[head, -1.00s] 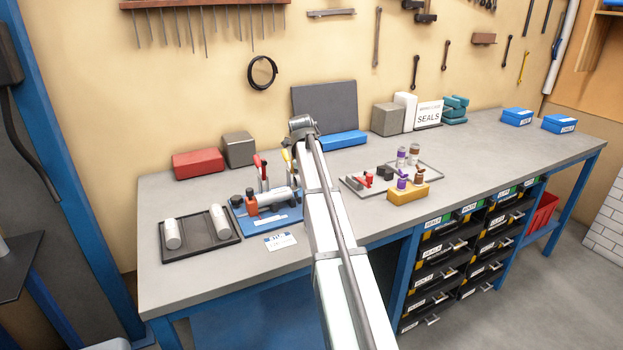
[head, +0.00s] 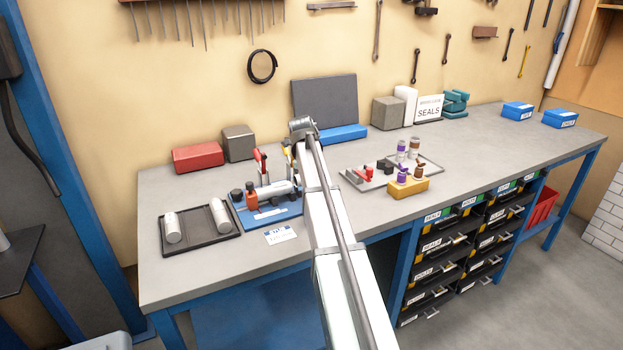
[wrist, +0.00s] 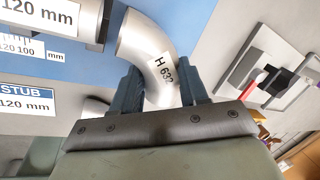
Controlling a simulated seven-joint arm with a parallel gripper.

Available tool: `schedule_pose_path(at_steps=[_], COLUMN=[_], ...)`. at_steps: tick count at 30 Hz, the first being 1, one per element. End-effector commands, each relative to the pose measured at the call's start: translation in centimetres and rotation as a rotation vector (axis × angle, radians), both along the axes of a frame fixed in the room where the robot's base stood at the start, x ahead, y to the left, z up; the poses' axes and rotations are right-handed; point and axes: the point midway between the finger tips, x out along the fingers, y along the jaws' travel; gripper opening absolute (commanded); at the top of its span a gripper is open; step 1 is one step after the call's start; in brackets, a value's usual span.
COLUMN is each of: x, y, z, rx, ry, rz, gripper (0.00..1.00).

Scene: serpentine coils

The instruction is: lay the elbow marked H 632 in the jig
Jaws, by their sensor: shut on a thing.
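The elbow marked H 632 (wrist: 150,45) is a bent silver pipe with a white label. In the wrist view my gripper (wrist: 160,88) is shut on it, with a finger on each side. The blue jig (wrist: 130,10) lies beyond the elbow, with a 120 mm scale and a silver tube (wrist: 88,22) on it. In the head view the jig (head: 268,217) is on the bench, and my arm hides the gripper and elbow.
A black tray (head: 200,246) with two pale cylinders stands left of the jig. A label card (head: 280,234) lies in front. Right of my arm are a grey plate (head: 432,168) with red clamps and a yellow block (head: 420,186) with small bottles. The right of the bench is mostly clear.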

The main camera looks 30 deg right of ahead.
Motion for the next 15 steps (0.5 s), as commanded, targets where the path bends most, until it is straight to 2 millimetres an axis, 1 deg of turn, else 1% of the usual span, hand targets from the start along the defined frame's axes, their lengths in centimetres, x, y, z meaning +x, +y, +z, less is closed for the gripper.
schedule_pose_path(at_steps=[7,15], x=[0.00,0.00], y=[-0.01,-0.01], z=[-0.13,-0.73], rx=[0.000,-0.001], ry=[0.000,-0.001], rz=[0.000,0.000], gripper=[0.07,0.07])
